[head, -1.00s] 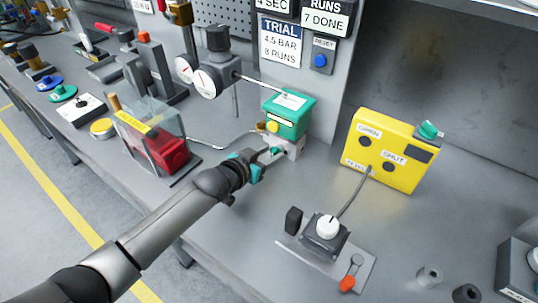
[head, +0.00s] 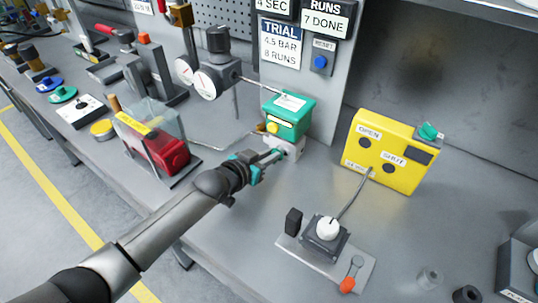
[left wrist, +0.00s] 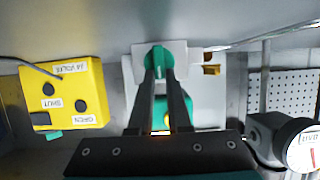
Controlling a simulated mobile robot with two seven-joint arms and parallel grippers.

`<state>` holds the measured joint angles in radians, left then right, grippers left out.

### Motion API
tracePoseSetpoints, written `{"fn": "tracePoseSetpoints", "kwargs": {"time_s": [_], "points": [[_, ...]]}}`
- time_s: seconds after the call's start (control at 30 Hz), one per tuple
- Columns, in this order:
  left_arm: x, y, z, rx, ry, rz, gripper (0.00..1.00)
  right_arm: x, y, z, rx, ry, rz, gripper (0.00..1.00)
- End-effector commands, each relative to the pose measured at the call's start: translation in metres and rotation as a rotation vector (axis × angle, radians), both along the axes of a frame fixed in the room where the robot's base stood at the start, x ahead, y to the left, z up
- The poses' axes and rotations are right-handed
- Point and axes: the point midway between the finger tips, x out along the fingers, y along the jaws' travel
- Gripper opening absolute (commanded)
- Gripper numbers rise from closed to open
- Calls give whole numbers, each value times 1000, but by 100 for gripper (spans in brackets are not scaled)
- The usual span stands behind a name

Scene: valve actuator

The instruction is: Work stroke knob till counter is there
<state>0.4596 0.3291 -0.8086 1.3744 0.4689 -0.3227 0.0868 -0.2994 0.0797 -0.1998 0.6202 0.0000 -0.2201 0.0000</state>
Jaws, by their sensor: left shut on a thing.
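A teal knob (left wrist: 158,58) on a white block (head: 289,148) is between the fingers of my left gripper (head: 276,155). In the left wrist view the gripper (left wrist: 163,72) is shut on this knob. In the head view the fingers largely hide it. A green box (head: 289,116) with a yellow button sits above the white block. The counter (head: 325,20) on the panel reads RUNS 7 DONE. The trial card (head: 281,41) reads 4.5 BAR, 8 RUNS. My right gripper is not in view.
A yellow box (head: 402,125) marked OPEN and SHUT has two dark lamps and a green knob. A grey box with a white knob (head: 327,228) stands in front of it, joined by a cable. Gauges (head: 206,82) and a clear-covered red part (head: 168,155) stand left.

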Motion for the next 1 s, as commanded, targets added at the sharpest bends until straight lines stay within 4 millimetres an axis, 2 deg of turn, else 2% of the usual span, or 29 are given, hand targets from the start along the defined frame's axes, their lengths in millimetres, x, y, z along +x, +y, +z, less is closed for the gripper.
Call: {"fn": "tracePoseSetpoints", "kwargs": {"time_s": [0.27, 0.63, 1.0], "points": [[-1, -1, 0, 30, -20, 1, 0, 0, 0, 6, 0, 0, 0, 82], [-6, -7, 0, 220, -157, 0, 0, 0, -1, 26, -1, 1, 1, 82], [-8, -10, -6, 420, -302, 0, 0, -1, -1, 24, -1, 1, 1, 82]]}}
